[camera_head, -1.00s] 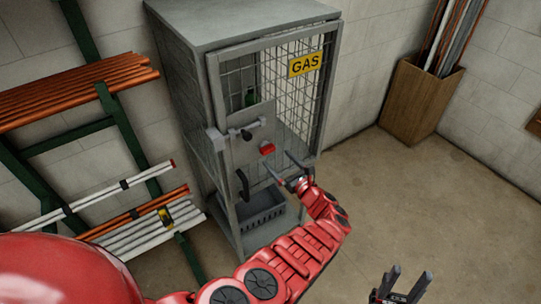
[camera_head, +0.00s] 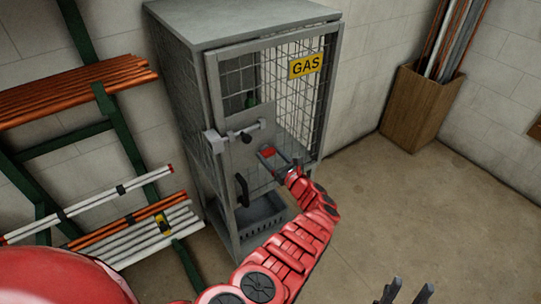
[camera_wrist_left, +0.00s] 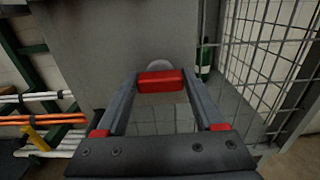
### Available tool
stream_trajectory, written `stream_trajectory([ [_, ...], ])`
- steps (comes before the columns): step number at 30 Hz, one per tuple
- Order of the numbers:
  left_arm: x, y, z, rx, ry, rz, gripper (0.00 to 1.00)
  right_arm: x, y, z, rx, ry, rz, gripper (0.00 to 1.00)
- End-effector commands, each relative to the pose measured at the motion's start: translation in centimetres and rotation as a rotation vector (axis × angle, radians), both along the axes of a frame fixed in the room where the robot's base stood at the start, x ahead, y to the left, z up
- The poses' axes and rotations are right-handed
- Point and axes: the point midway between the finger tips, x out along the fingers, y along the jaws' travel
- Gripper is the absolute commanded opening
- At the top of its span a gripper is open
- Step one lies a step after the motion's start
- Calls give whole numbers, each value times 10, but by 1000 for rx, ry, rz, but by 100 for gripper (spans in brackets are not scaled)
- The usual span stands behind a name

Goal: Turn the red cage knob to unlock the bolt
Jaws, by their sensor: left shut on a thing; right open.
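The red cage knob (camera_head: 268,153) is on the grey plate of the gas cage door. My left gripper (camera_head: 272,156) is at the knob, its two fingers on either side of it. In the left wrist view the red knob (camera_wrist_left: 160,81) sits between the fingertips (camera_wrist_left: 160,84), its long side running across from one finger to the other. The left gripper is shut on it. The bolt (camera_head: 236,134) lies across the door plate above the knob, with a dark handle piece on it. My right gripper (camera_head: 406,291) is open and empty at the bottom edge, partly cut off.
The cage (camera_head: 180,85) stands against the wall with a yellow GAS sign (camera_head: 305,65). A black door handle (camera_head: 242,190) is below left of the knob. A pipe rack (camera_head: 110,120) stands left, a wooden bin (camera_head: 418,105) right. The floor on the right is clear.

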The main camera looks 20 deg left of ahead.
Motion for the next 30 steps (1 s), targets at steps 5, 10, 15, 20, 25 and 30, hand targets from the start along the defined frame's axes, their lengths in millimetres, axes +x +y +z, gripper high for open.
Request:
stream_trajectory([
  [5, 0, 0, 0, 0, 0, -1, 14, 0, 0, 0, 0, 0, 0, 50],
  [10, 0, -1, 0, -6, -7, -1, 14, 0, 0, 0, 0, 0, 0, 50],
  [15, 0, -1, -1, -34, -45, -2, 14, 0, 0, -2, 0, 0, 0, 50],
  [20, -1, -1, -2, -90, -117, -4, 14, 0, 0, -4, 0, 0, 0, 50],
  [25, -2, 0, -5, -178, -227, -3, 14, 0, 0, -12, 0, 0, 0, 50],
  [30, -2, 0, -6, -279, -357, -3, 14, 0, 0, -27, 0, 0, 0, 50],
])
